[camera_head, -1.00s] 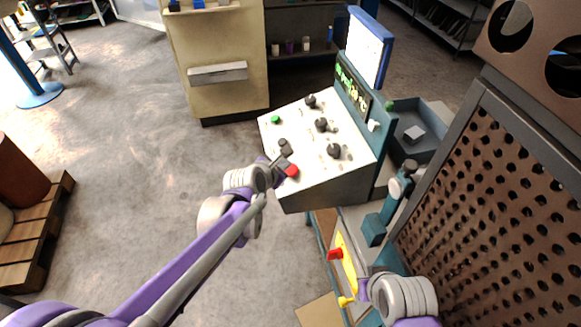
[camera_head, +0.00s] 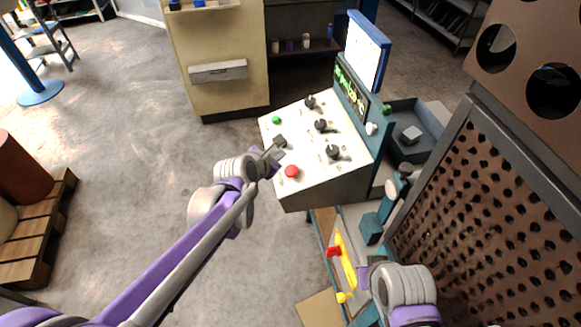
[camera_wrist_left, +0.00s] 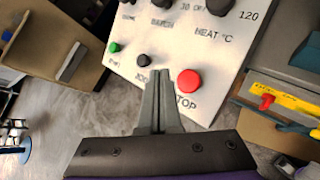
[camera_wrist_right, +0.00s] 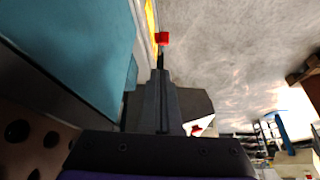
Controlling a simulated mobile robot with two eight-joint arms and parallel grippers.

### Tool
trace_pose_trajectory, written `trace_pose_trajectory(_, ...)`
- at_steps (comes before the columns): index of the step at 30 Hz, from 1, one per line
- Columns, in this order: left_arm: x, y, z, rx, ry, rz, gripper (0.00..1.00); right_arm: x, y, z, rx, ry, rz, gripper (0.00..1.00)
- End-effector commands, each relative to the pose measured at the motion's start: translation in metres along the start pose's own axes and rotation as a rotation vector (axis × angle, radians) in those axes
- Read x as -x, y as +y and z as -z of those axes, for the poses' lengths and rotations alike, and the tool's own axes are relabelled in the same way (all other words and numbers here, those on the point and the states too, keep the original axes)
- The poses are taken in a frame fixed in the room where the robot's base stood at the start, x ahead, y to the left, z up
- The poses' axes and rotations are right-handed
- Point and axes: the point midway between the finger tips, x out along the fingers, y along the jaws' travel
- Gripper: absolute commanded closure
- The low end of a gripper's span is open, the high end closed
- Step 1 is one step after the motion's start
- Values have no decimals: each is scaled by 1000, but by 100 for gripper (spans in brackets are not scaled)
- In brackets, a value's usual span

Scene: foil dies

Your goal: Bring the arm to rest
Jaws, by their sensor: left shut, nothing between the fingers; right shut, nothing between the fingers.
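My left gripper (camera_head: 275,155) is shut and empty at the near left edge of the white control panel (camera_head: 305,125). In the left wrist view its fingers (camera_wrist_left: 160,75) are together, between a small dark button (camera_wrist_left: 143,60) and the red stop button (camera_wrist_left: 189,80). The red button also shows in the head view (camera_head: 291,172), to the right of and below the gripper. I cannot tell whether the fingertips touch the panel. My right arm is at the lower right of the head view, its fingertips hidden there. In the right wrist view the right gripper (camera_wrist_right: 160,80) is shut and empty.
A brown perforated panel (camera_head: 490,190) stands at the right. A machine part with a yellow plate (camera_head: 345,260) and red knob (camera_head: 333,252) lies near my right arm. A beige cabinet (camera_head: 215,60) stands behind.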

Motion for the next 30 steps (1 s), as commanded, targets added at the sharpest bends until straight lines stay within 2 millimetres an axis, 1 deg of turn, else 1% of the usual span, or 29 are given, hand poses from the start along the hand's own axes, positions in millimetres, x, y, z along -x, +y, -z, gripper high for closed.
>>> trace_pose_trajectory(19,-1,-1,1,0,1,0,100,-1,0,-1,0,-1,0,100)
trace_pose_trajectory(22,3,-1,3,-27,7,1,100,-1,0,-1,0,0,0,100)
trace_pose_trajectory(23,6,-1,4,-52,12,2,100,0,0,0,0,0,0,100)
trace_pose_trajectory(26,26,-1,14,-204,43,10,100,1,0,1,0,1,0,100)
trace_pose_trajectory(29,57,-4,33,-456,95,35,100,2,0,2,0,2,0,100)
trace_pose_trajectory(30,71,-7,42,-572,118,51,100,3,0,3,0,2,0,100)
